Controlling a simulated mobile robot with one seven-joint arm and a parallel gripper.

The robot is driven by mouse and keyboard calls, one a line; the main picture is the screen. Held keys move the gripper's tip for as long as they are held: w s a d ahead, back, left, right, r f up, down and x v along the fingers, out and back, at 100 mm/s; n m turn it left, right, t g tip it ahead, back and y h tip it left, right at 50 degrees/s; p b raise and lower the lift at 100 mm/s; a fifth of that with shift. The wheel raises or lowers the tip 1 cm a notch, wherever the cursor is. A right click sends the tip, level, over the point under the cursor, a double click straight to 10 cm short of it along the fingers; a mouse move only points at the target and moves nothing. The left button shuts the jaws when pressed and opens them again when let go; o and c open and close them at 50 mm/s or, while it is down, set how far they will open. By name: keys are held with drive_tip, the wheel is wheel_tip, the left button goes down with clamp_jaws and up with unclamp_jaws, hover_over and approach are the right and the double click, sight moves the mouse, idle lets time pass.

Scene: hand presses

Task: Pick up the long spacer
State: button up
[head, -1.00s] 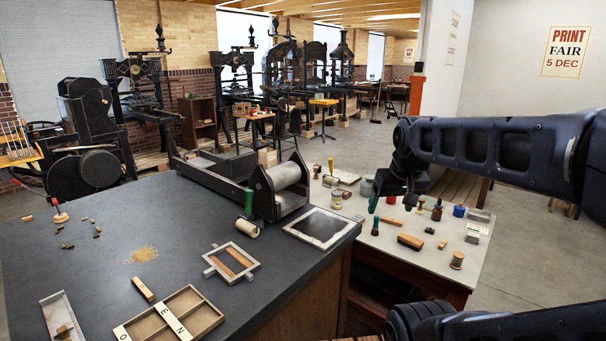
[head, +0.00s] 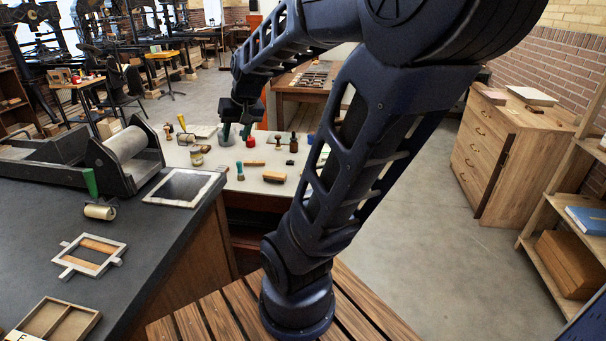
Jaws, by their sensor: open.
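My gripper (head: 237,124) points down at the end of my dark blue arm, over the pale side table (head: 262,187). It is open, with nothing seen held in it; its fingertips are small and hard to make out against the tools behind. I cannot tell for sure which thing is the long spacer. Two wooden strips (head: 97,244) lie inside a small grey metal frame (head: 117,254) on the dark counter (head: 150,235) at the left. My gripper is well apart from them, farther back and to the right.
A roller press (head: 125,150), a brayer (head: 100,211), a framed dark plate (head: 185,187) and a compartment tray (head: 58,322) stand on the counter. Small tools and jars crowd the side table. A wooden drawer cabinet (head: 507,160) and shelves (head: 548,215) stand right, with open floor before them.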

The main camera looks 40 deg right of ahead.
drive_tip(key=w+d+f+m, duration=0.2)
drive_tip(key=w+d+f, duration=0.35)
drive_tip(key=w, duration=0.45)
drive_tip(key=m+g+h, duration=0.1)
drive_tip(key=m+h, duration=0.4)
drive_tip(key=m, duration=0.1)
approach(304, 170)
drive_tip(key=x, duration=0.3)
drive_tip(key=shift+a+f, duration=0.1)
drive_tip(key=shift+x, duration=2.65)
drive_tip(key=shift+w, duration=0.15)
clamp_jaws()
